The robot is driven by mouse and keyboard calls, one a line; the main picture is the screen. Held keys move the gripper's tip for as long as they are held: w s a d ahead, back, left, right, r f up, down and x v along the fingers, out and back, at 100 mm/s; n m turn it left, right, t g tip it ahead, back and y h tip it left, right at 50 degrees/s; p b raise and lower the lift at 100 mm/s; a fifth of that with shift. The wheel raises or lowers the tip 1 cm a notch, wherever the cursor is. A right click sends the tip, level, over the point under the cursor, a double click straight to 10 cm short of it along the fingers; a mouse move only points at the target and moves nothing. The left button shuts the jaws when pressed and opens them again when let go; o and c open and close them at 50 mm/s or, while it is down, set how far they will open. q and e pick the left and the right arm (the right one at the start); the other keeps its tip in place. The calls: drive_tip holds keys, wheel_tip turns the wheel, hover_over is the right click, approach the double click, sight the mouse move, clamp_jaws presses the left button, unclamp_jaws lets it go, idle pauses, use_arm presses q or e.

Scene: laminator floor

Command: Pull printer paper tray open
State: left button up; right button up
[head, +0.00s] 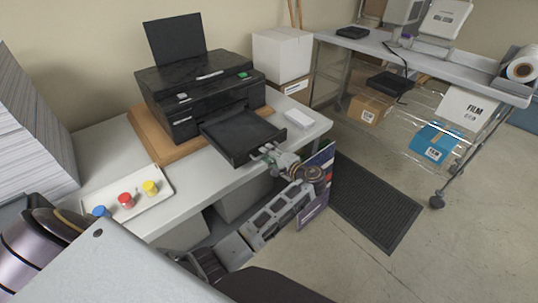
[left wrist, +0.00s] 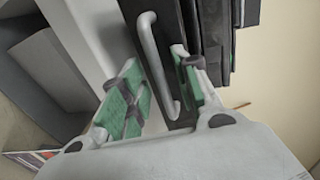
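The black printer (head: 196,92) stands on a wooden board on the white table. Its paper tray (head: 240,132) sticks well out of the printer's front, over the table's front edge. My left gripper (head: 265,152) is at the tray's front face. In the left wrist view, the tray's grey bar handle (left wrist: 158,65) lies between the two green-padded fingers (left wrist: 160,85). The fingers are apart, with gaps visible beside the handle, so the gripper looks open around it. My right gripper is in neither view.
A white tray (head: 84,206) with blue, red and yellow caps lies left on the table. A small white box (head: 298,119) is right of the paper tray. A paper stack (head: 30,130) stands far left. A wire-shelf cart (head: 430,68) is at right; floor around the dark mat (head: 370,200) is clear.

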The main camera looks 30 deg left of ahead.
use_arm(q)
drive_tip(key=shift+d, duration=0.1)
drive_tip(key=v, duration=1.2)
idle(0.5)
